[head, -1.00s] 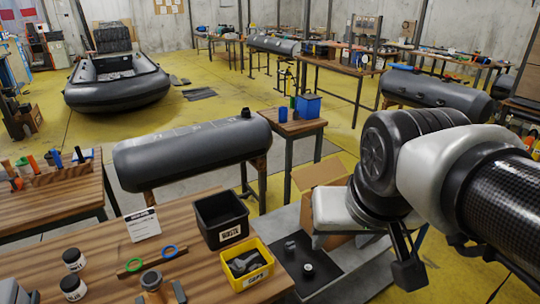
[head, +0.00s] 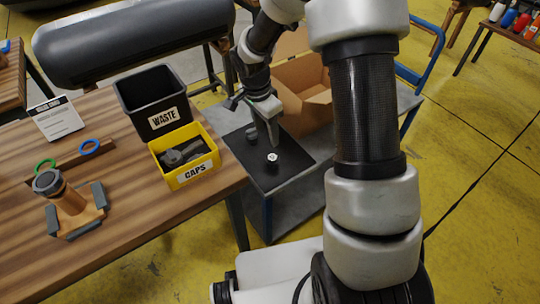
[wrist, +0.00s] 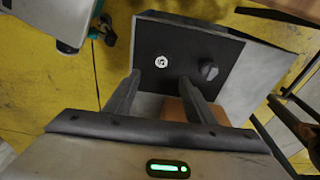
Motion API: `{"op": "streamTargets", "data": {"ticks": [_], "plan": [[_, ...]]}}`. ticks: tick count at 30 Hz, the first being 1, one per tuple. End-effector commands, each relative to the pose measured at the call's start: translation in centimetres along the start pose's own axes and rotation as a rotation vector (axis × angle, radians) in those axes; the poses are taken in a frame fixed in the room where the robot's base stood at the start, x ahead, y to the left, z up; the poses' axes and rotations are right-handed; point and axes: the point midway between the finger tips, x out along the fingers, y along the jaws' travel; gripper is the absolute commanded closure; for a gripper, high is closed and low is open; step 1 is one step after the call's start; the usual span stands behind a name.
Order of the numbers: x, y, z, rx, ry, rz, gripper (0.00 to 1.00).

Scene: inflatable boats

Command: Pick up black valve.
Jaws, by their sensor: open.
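A small black valve (head: 252,133) stands on a black mat (head: 290,172) on the grey cart. It shows as a dark knob in the wrist view (wrist: 208,70). Beside it on the mat is a small part with a pale round top (head: 272,157), which also shows in the wrist view (wrist: 161,61). My gripper (head: 255,120) is above the mat, open and empty. In the wrist view its fingertips (wrist: 160,78) point toward the mat, with the pale-topped part ahead between them and the dark valve to the right. Neither part is touched, as far as I can see.
An open cardboard box (head: 305,95) stands on the cart behind the mat. On the wooden table left are a yellow CAPS bin (head: 185,180), a black WASTE bin (head: 150,125) and a wooden stand (head: 75,210). A grey inflatable tube (head: 130,45) lies behind.

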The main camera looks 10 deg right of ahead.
Motion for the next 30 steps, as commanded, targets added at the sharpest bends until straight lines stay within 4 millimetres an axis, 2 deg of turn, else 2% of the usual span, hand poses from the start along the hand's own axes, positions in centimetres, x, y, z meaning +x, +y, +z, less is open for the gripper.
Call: {"op": "streamTargets", "data": {"ticks": [3,12,20,30], "plan": [[2.9,0.2,0.0,0.001,-0.002,0.005,0.5],[9.0,0.2,0.0,0.0,-0.002,0.004,0.5],[10.9,0.0,0.0,-0.001,-0.001,0.001,0.5],[15.4,-0.4,-0.2,-0.001,-0.001,0.002,0.5]]}}
